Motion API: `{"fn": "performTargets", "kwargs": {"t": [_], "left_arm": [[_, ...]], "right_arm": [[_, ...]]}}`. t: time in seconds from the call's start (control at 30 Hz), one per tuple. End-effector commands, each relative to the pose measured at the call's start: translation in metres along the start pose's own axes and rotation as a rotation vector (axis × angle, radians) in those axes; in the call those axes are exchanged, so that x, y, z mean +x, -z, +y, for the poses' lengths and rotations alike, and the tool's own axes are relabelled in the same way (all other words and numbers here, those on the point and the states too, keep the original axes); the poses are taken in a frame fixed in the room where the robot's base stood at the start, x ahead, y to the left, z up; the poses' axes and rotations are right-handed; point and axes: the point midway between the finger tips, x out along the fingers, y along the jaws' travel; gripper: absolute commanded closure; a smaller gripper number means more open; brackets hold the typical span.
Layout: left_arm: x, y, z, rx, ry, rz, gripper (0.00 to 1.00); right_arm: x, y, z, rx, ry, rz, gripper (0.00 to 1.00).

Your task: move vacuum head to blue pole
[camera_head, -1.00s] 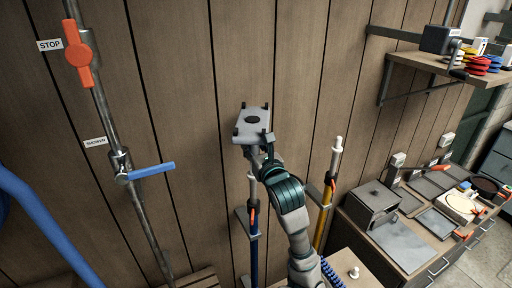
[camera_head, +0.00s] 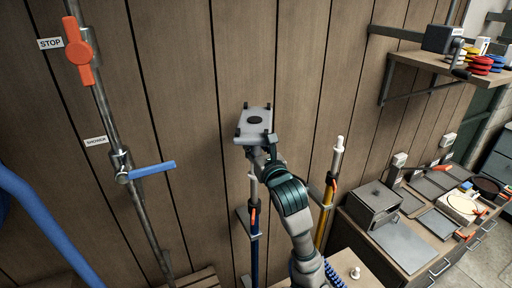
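The vacuum head (camera_head: 257,122) is a flat grey-white plate with dark corner wheels and a dark round centre. It is raised in front of the wooden wall, at the end of my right arm. The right gripper (camera_head: 262,152) is at its lower edge, mostly hidden by the head and my wrist, and appears shut on it. The blue pole (camera_head: 255,245) stands upright in a wall bracket below, its pale tip just under the head. I cannot tell whether head and tip touch. My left gripper is out of view.
A yellow pole (camera_head: 326,215) with a white tip (camera_head: 338,150) stands to the right. A pipe with an orange STOP handle (camera_head: 78,53) and a blue shower lever (camera_head: 152,170) is at the left. A cabinet (camera_head: 400,250) with trays and a shelf (camera_head: 440,65) are at the right.

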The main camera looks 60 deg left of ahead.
Motion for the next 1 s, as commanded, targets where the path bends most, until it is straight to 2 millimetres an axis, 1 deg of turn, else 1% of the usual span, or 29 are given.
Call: {"fn": "performTargets", "kwargs": {"t": [0.47,0.8,1.0], "left_arm": [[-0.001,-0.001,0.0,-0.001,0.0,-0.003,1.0],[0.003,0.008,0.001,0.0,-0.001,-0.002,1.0],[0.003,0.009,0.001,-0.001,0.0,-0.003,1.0]], "right_arm": [[0.0,0.0,0.001,0.0,-0.002,0.0,1.0],[0.01,-0.002,0.001,0.0,-0.001,-0.001,1.0],[0.011,-0.002,0.001,0.0,-0.001,-0.001,1.0]]}}
